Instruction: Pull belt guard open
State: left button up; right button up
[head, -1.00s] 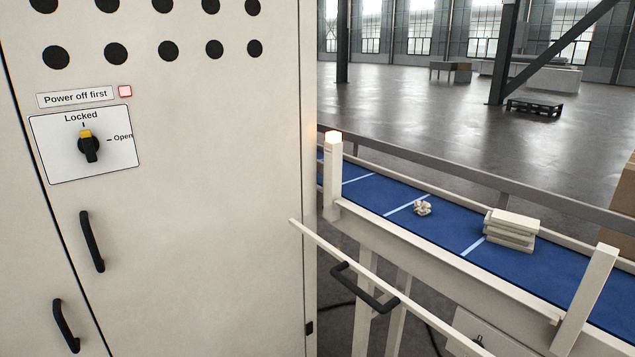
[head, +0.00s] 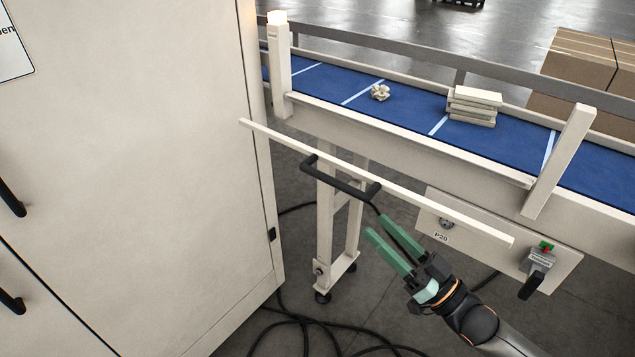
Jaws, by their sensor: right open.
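The belt guard (head: 440,207) is a long cream bar in front of the conveyor, running from the cabinet side down to the right. A black handle (head: 338,180) is fixed to its front face. My right gripper (head: 384,235) has green fingers, is open and empty, and is just below and right of the handle, apart from it in the picture. The blue belt (head: 415,115) lies behind the guard. My left gripper is not in view.
A cream cabinet (head: 130,150) with black handles fills the left. A stack of cream pieces (head: 474,106) and a crumpled piece (head: 380,92) lie on the belt. A panel (head: 470,235) with a switch (head: 537,262) hangs at right. Black cables (head: 330,325) lie on the floor.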

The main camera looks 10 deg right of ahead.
aim_at(335, 179)
jog(key=shift+y, duration=0.3)
jog(key=x, duration=0.4)
jog(key=p+x, duration=0.1)
jog(key=x, duration=0.7)
jog(key=shift+w+a+r+p, duration=0.1)
jog(key=shift+w+r+p, duration=0.05)
jog(key=shift+r+p, duration=0.2)
grip_shut()
dwell(0.7)
